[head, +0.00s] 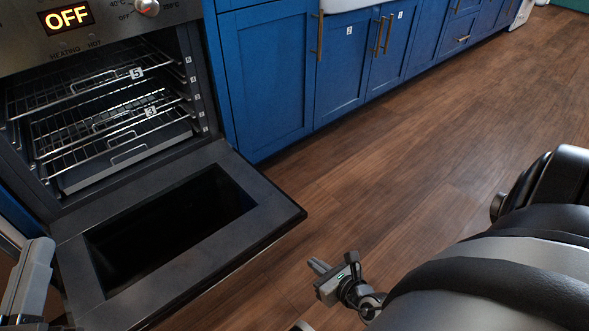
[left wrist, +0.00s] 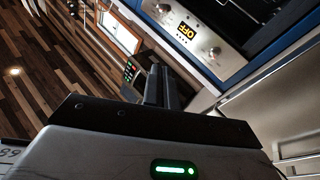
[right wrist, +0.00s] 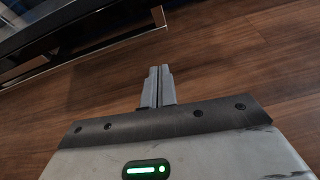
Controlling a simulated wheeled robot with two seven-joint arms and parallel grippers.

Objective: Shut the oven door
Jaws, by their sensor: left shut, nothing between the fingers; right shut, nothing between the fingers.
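The oven door (head: 270,195) is folded down, lying open and roughly level in front of the oven (head: 205,60) in the head view. Its dark window faces up. My right gripper (head: 318,267) is shut and empty, low over the floor to the right of the door's front edge. In the right wrist view its fingers (right wrist: 160,72) are together, apart from a dark edge with a pale metal bar (right wrist: 100,46), likely the door's handle. My left gripper shows shut and empty in the left wrist view (left wrist: 160,72); in the head view, a grey part of my left arm is at the lower left.
Several wire racks (head: 100,125) sit inside the oven cavity. The control panel display (head: 66,18) reads OFF. Blue cabinets (head: 265,80) with brass handles line the wall right of the oven. The wooden floor (head: 430,140) is clear to the right.

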